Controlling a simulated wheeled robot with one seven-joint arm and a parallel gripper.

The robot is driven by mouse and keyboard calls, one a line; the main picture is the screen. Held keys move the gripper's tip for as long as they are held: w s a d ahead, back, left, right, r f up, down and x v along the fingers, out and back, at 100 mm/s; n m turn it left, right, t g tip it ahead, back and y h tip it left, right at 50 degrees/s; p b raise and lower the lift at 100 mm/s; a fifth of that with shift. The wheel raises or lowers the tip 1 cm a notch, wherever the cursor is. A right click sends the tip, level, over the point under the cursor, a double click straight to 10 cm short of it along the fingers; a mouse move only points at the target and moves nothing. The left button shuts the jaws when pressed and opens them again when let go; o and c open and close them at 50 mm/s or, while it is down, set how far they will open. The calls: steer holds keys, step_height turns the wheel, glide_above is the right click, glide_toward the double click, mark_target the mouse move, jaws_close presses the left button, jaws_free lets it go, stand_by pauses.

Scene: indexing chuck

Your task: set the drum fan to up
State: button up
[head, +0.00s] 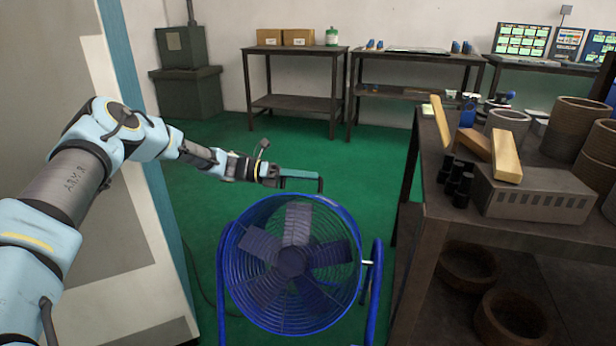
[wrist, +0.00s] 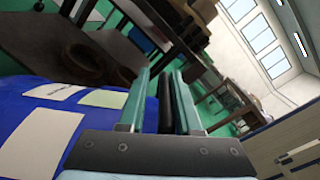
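The blue drum fan (head: 292,262) stands on the green floor in a blue tubular stand (head: 374,290), with its round grille facing me. I cannot tell its exact tilt. A thin black handle (head: 321,184) shows at the drum's top. My gripper (head: 300,180) is at that handle, just above the drum's upper rim. In the wrist view, the two teal fingers (wrist: 165,100) are apart, with the dark handle bar (wrist: 166,105) between them and a gap at least on the left. The blue drum shell (wrist: 85,88) lies at the left there, with pale labels.
A dark workbench (head: 450,215) with blocks and cylinders stands close at the fan's right. A pale panel with a teal edge (head: 150,140) is at the left, behind my arm. Back tables (head: 295,100) line the wall. Green floor behind the fan is clear.

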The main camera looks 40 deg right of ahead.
steer(key=shift+o, duration=1)
steer(key=shift+a, duration=0.1)
steer(key=b+v, duration=0.1)
steer(key=v, duration=0.9)
steer(key=shift+w+a, duration=0.15)
steer(key=shift+w, duration=0.15)
